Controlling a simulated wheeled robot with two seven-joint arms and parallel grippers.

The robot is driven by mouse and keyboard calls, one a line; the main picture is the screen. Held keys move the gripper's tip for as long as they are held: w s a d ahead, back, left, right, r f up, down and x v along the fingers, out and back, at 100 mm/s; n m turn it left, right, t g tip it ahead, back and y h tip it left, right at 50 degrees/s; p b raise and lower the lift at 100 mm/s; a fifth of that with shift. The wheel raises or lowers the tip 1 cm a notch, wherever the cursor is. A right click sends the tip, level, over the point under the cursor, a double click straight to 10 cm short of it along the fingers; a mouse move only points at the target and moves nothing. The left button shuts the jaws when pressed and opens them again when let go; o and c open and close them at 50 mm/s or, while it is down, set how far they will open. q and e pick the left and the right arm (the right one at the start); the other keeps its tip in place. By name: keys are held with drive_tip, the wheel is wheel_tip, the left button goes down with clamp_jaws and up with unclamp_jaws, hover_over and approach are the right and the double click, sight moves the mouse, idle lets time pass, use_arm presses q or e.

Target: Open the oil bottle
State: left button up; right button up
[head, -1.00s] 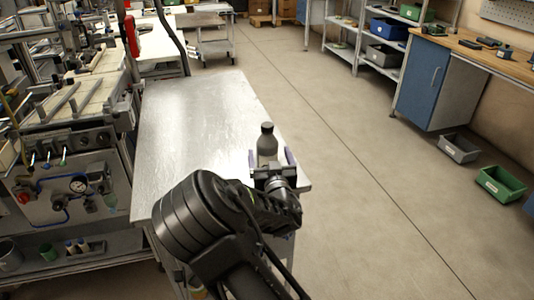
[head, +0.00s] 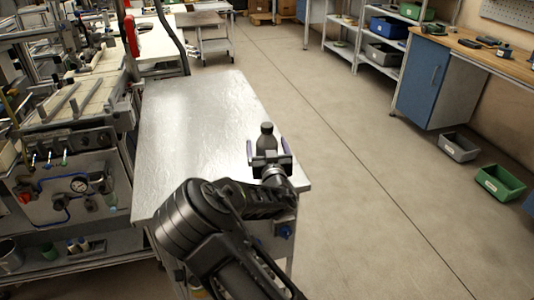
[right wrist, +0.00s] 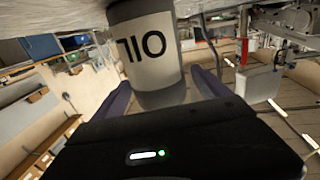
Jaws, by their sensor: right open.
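The oil bottle (head: 267,138) stands upright near the right edge of the metal table (head: 200,110), its dark cap on top. My right gripper (head: 267,147) is open, with its two purple fingers on either side of the bottle in the head view. The gripper body hides the lower part of the bottle. In the right wrist view the bottle (right wrist: 148,50) shows upside down with its OIL label, between the open fingers (right wrist: 163,92). Gaps show beside the bottle there. The cap is hidden or hard to make out in that view. My left gripper is not in view.
The rest of the metal table top is bare. A machine bench with a gauge (head: 70,180) stands close on the left. Open floor lies to the right, with a grey bin (head: 459,147) and a green bin (head: 500,183) on it.

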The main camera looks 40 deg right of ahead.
drive_tip(key=shift+c, duration=0.4)
drive_tip(key=c, duration=1.8)
